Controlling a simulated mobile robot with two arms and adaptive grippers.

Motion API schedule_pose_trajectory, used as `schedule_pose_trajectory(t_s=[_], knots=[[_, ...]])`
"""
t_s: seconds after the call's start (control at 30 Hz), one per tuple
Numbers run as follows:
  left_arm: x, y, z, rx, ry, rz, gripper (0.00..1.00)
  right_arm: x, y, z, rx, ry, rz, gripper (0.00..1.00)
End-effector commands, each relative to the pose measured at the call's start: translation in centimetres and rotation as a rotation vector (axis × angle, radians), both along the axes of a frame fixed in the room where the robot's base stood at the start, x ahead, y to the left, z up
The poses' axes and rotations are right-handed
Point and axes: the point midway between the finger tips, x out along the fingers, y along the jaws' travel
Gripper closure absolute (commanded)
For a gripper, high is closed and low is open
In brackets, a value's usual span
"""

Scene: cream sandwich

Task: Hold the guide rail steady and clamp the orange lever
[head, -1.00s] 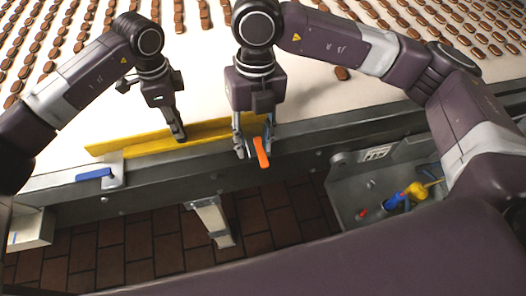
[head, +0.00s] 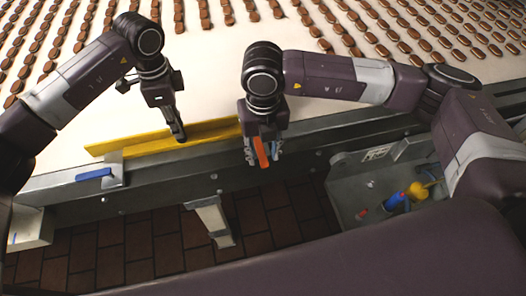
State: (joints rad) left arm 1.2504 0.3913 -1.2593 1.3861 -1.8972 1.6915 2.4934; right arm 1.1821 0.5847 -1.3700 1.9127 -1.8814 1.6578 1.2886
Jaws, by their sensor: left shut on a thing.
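The yellow guide rail (head: 140,146) lies along the front edge of the conveyor. My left gripper (head: 181,137) is shut on the rail near its middle. The orange lever (head: 262,152) is at the rail's right end, on the conveyor's front edge. My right gripper (head: 262,158) is directly over the lever, with its fingers apart on either side of it. The clamp under the lever is mostly hidden by this gripper.
A clamp with a blue lever (head: 94,174) sits at the rail's left end. Rows of brown biscuits cover the back of the pale belt (head: 215,70). A metal bin (head: 348,187) with coloured items stands at lower right, below the conveyor edge.

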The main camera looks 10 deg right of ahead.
Motion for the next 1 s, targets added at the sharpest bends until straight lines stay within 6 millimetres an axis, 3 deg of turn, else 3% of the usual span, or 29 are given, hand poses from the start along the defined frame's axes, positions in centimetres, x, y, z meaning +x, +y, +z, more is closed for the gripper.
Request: schedule_pose_trajectory(t_s=[0.3, 0.63, 1.0], knots=[[0.11, -0.02, 0.12, -0.001, -0.004, 0.0, 1.0, 0.01, -0.02, -0.31, 0.0, 0.0, 0.0, 0.67], [0.11, -0.02, 0.12, -0.001, -0.004, 0.0, 1.0, 0.02, -0.02, -0.28, 0.0, 0.0, 0.0, 1.0], [0.11, -0.01, 0.12, -0.001, -0.004, 0.0, 1.0, 0.03, -0.05, -0.25, 0.0, 0.0, 0.004, 1.0]])
